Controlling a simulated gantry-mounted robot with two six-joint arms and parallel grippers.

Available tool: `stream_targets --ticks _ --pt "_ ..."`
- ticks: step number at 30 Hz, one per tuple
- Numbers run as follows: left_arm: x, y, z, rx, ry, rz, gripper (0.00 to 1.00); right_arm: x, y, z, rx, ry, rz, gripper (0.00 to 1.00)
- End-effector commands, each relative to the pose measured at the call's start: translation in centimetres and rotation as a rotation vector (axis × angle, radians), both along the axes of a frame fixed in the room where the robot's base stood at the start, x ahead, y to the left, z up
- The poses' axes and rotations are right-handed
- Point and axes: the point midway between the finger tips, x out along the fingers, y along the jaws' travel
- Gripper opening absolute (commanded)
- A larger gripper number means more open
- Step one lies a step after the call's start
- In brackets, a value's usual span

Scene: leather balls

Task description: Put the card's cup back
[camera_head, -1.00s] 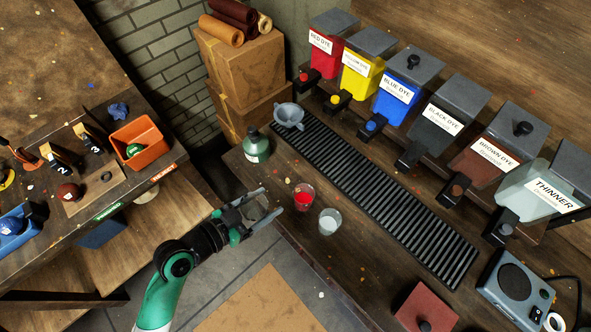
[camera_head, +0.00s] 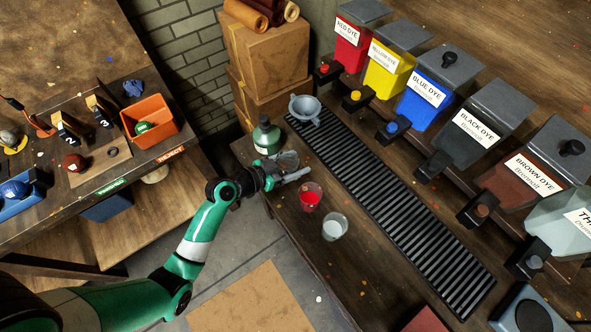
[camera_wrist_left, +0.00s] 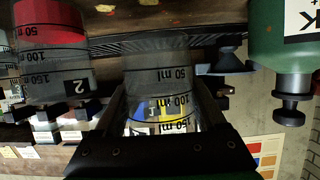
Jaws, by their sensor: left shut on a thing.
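My left gripper (camera_head: 291,172) is shut on a clear measuring cup (camera_head: 288,159) at the bench's near-left edge, beside the green bottle (camera_head: 266,137). The left wrist view, which is upside down, shows the held cup (camera_wrist_left: 158,75) between the gripper's fingers (camera_wrist_left: 160,100), with ml marks and no coloured liquid visible. Whether its base touches the bench is unclear. A cup with red liquid (camera_head: 311,197) stands just right of the gripper; in the wrist view this cup (camera_wrist_left: 52,60) bears a 2. A third cup with pale contents (camera_head: 334,227) stands beyond it. My right gripper is out of view.
A black slotted grate (camera_head: 390,205) runs along the bench, with a grey funnel-like bowl (camera_head: 305,109) at its far end. Dye dispensers (camera_head: 425,95) line the back. A card with colour swatches (camera_wrist_left: 264,155) shows in the wrist view. The left table holds an orange bin (camera_head: 150,122).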

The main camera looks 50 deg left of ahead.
Motion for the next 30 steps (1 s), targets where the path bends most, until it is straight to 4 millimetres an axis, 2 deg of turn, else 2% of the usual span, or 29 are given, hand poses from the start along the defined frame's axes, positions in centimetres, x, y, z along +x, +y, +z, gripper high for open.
stream_targets --ticks 6,12,23,24,28,30 --pt "0.6 0.4 -0.9 0.0 -0.001 0.001 0.14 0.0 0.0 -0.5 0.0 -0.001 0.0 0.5" --pt "0.9 0.5 -4.0 -0.002 0.001 0.001 0.14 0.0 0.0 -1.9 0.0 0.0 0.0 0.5" --pt "0.9 0.5 -4.5 0.0 -0.001 0.001 0.14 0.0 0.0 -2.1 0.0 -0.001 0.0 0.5" --pt "0.8 0.5 -4.4 0.0 -0.001 0.001 0.77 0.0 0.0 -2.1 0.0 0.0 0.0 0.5" --pt "0.8 0.5 -4.3 0.0 0.0 0.0 1.0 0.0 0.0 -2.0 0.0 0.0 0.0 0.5" --pt "0.8 0.5 -4.3 0.0 0.0 0.001 1.0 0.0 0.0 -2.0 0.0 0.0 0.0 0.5"
